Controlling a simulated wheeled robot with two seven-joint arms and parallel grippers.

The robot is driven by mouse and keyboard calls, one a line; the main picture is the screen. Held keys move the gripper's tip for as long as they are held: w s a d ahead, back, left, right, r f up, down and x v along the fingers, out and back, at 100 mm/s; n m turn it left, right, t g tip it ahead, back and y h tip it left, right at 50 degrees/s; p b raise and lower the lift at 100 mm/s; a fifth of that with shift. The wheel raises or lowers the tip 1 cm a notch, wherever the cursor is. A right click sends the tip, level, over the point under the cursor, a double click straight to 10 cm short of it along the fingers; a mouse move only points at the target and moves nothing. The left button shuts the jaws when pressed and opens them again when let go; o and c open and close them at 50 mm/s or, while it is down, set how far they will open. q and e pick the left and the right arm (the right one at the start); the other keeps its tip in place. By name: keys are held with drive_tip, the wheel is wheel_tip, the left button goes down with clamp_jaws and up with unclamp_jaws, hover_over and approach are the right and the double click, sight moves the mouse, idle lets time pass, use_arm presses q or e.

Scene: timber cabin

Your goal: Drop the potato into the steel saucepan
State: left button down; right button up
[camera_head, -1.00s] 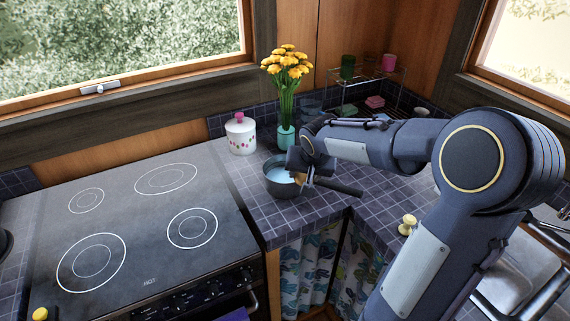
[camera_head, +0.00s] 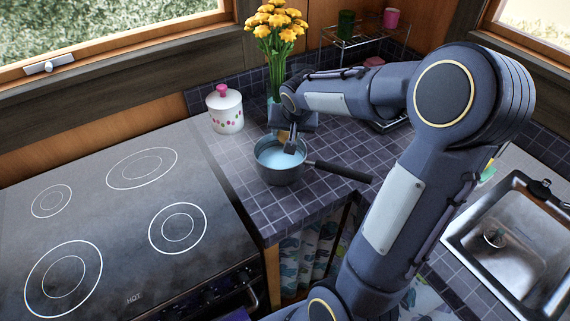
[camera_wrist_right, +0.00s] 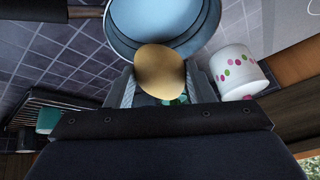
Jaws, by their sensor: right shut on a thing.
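The steel saucepan (camera_head: 281,176), dark outside and pale blue inside, stands on the tiled counter with its handle pointing right. In the right wrist view its pale interior (camera_wrist_right: 125,32) fills the top. My right gripper (camera_head: 290,144) is at the pan's far side, its fingers over the opening. It is shut on the potato (camera_wrist_right: 160,70), a tan oval between the two fingers, which overlaps the pan's rim in the right wrist view. In the head view the potato is mostly hidden by the gripper. The height above the pan is hard to tell. My left gripper is not in view.
A white lidded jar with dots (camera_head: 225,112) stands left of the pan, and a vase of yellow flowers (camera_head: 276,75) behind it. The black cooktop (camera_head: 110,220) lies to the left, a sink (camera_head: 510,240) to the right. A wire rack (camera_head: 365,35) stands at the back.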

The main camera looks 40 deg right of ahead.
wheel_tip(320, 180, down, 2)
drive_tip(key=shift+f+b, duration=0.1)
drive_tip(key=shift+b, duration=0.35)
drive_tip(key=o, duration=1.1)
drive_tip(key=v, duration=0.8)
drive_tip(key=shift+b, duration=0.3)
